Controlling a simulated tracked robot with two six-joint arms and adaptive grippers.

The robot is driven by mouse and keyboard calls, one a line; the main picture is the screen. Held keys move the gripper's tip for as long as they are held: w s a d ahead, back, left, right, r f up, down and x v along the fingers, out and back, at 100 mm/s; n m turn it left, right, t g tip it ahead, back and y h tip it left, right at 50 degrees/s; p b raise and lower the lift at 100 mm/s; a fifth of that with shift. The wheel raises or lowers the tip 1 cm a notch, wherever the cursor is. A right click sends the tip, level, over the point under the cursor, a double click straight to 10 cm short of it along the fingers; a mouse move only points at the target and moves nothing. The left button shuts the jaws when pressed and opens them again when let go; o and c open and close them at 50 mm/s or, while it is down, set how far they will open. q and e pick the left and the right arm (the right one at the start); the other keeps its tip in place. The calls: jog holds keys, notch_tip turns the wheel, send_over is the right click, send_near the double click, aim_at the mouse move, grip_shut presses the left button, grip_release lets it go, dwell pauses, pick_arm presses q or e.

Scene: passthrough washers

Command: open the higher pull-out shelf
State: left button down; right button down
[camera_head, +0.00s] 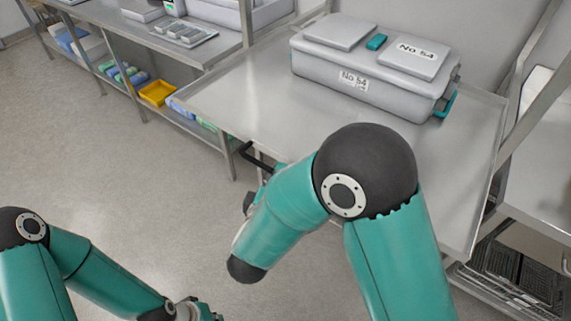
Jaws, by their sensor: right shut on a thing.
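The higher pull-out shelf (245,95) is a shiny metal tray with a low rim, jutting out from the rack over the floor. A black handle (249,153) sits at its front edge. My right gripper (262,172) is at this handle, shut on it, largely hidden behind my own right forearm.
A grey lidded bin (365,75) labelled "No 54" stands on the shelf's back part. Wire baskets (515,278) sit lower right. A metal table (150,35) stands at the upper left, with a yellow tray (157,92) below. The floor at left is clear.

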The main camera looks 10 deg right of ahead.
jog(key=shift+s+f, duration=0.2)
jog(key=shift+f, duration=0.15)
jog(key=c, duration=1.2)
grip_release()
jog(key=shift+w+r, duration=0.1)
jog(key=shift+r, duration=0.1)
